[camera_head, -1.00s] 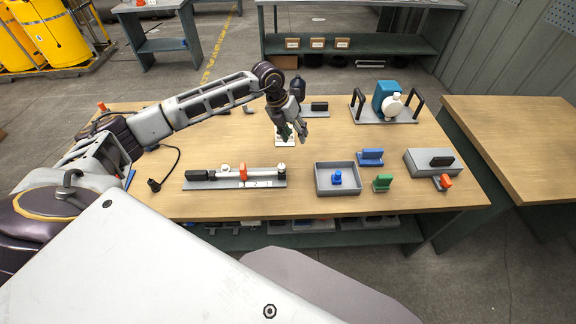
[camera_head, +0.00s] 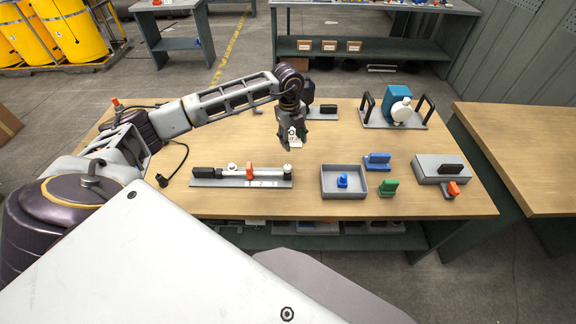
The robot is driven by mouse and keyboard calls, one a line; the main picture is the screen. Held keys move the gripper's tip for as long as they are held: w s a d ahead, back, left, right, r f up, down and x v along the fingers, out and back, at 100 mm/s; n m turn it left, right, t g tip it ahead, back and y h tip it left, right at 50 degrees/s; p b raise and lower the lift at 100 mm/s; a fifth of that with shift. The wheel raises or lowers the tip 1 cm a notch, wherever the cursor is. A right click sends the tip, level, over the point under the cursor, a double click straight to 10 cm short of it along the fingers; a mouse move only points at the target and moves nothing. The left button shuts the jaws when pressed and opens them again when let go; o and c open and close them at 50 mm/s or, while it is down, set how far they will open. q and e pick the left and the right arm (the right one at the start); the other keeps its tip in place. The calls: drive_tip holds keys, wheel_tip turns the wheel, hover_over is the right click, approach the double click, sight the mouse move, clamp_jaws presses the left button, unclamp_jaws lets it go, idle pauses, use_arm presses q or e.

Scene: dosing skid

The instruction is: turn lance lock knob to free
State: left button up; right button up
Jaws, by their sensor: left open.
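A grey rail fixture (camera_head: 270,184) lies at the front left of the wooden table in the head view. It carries a black grip (camera_head: 207,173), a rod, an orange-red block (camera_head: 250,172), numbered marks and a small white-topped post (camera_head: 287,168) at its right end. I cannot tell which part is the lance lock knob. My left gripper (camera_head: 292,143) is open and points down, behind the rail's right end. A small white plate (camera_head: 298,143) shows beneath and between its fingers; whatever is on it is mostly hidden. My right gripper is not in view.
A grey tray (camera_head: 325,186) holds a blue piece (camera_head: 343,181). A teal pump (camera_head: 396,103) stands at the back right.

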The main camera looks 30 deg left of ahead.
sight(287, 167)
use_arm(q)
drive_tip(key=n, duration=0.3)
drive_tip(key=s+a+n, duration=0.1)
drive_tip(key=n, duration=0.5)
drive_tip(key=shift+s+a+g+y, duration=0.15)
drive_tip(key=shift+s+g+y, duration=0.15)
drive_tip(key=shift+g, duration=0.1)
drive_tip(key=shift+f, duration=0.1)
drive_tip(key=shift+f, duration=0.1)
wheel_tip(287, 167, down, 14)
drive_tip(key=shift+r+p, duration=0.25)
drive_tip(key=shift+p, duration=0.55)
